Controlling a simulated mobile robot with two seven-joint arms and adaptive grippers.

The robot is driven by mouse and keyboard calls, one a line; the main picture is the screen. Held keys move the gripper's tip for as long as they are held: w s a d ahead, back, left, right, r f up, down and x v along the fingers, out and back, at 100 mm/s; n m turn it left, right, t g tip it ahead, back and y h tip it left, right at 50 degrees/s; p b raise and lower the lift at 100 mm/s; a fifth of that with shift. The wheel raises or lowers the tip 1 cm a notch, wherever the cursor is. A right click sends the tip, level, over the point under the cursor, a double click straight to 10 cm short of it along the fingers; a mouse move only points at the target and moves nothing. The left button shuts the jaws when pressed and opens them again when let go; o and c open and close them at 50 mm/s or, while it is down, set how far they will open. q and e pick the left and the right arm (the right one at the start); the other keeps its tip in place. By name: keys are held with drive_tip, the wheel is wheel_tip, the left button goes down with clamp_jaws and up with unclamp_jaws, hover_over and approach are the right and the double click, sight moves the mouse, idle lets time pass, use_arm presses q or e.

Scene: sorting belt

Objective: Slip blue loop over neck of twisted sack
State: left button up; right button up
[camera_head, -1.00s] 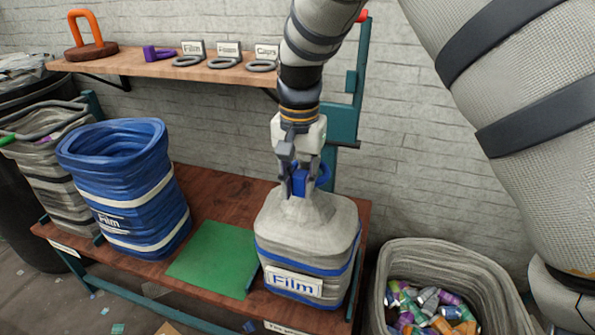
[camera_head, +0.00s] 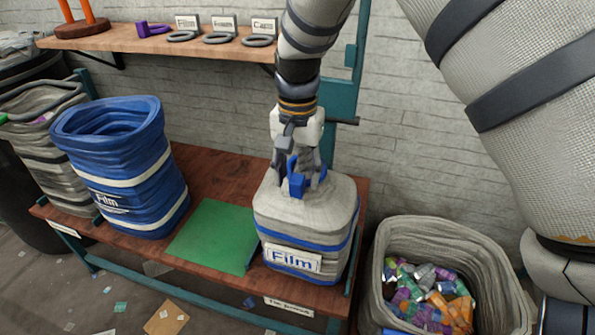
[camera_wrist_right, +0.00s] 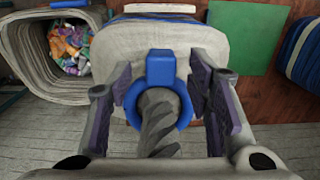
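The twisted sack, pale with a blue stripe and a "Film" label, (camera_head: 300,230) stands upright on the wooden bench. The blue loop (camera_head: 297,186), with a block on one side, is at its top, and the loop also shows in the right wrist view (camera_wrist_right: 161,68). There the twisted neck (camera_wrist_right: 158,125) comes up through the loop, so the loop is around it. My right gripper (camera_head: 300,178) is over the sack top, its fingers open on either side of the loop and neck. Whether a finger still touches the loop is unclear. My left gripper is not in view.
A green mat (camera_head: 213,237) lies left of the sack, then a blue Film bag (camera_head: 125,190). A pale bin (camera_head: 440,238) of colourful scraps stands at right. A shelf (camera_head: 100,40) with grey rings and labels is behind. A teal post (camera_head: 342,110) rises close behind my arm.

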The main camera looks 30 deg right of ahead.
wheel_tip(320, 180, up, 12)
idle(0.5)
idle(0.3)
